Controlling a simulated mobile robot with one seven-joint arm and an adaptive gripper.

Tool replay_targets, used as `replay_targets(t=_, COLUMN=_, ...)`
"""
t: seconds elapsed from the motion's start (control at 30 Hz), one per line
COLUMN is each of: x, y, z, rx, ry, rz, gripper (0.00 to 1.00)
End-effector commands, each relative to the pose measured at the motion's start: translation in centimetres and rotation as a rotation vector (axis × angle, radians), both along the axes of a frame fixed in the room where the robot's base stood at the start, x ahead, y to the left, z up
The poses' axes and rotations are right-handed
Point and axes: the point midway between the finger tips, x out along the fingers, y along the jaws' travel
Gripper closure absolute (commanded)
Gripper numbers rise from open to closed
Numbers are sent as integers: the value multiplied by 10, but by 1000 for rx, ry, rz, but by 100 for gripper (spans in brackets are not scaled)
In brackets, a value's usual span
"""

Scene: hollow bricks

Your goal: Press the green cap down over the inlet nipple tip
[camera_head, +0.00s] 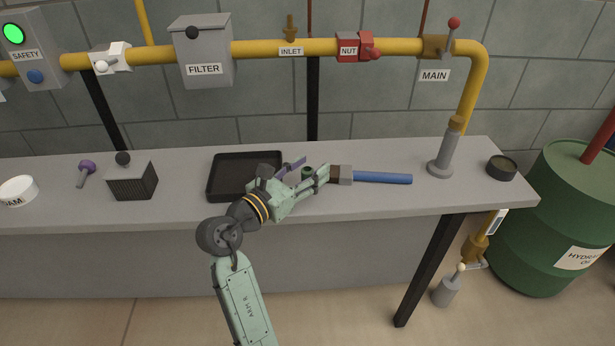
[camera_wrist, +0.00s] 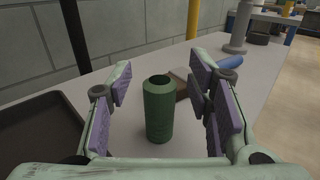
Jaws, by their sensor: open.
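The green cap (camera_wrist: 160,110) stands upright on the bench between my open fingers in the wrist view, with its hollow end up. It seems clear of both finger pads. In the head view only a small dark green part of the cap (camera_head: 307,171) shows between the fingers. My gripper (camera_head: 308,170) is open and low over the bench, just right of the black tray; its purple pads also show in the wrist view (camera_wrist: 168,100). The inlet nipple (camera_head: 290,28) is a brass piece on top of the yellow pipe, above the INLET label.
The black tray (camera_head: 216,185) lies left of my gripper. A blue-handled brush (camera_head: 380,178) lies just right of the cap. A grey post (camera_head: 446,152) and a dark round tin (camera_head: 502,166) stand further right. The yellow pipe (camera_head: 262,49) with valves runs along the wall.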

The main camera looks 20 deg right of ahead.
Motion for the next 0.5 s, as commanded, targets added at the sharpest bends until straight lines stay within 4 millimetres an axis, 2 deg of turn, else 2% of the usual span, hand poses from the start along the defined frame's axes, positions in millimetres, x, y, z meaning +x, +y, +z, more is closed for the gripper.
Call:
replay_targets(t=0.07, x=0, y=0, z=0, rx=0, ry=0, rz=0, gripper=54)
replay_targets(t=0.5, x=0, y=1, z=0, rx=0, ry=0, rz=0, gripper=84)
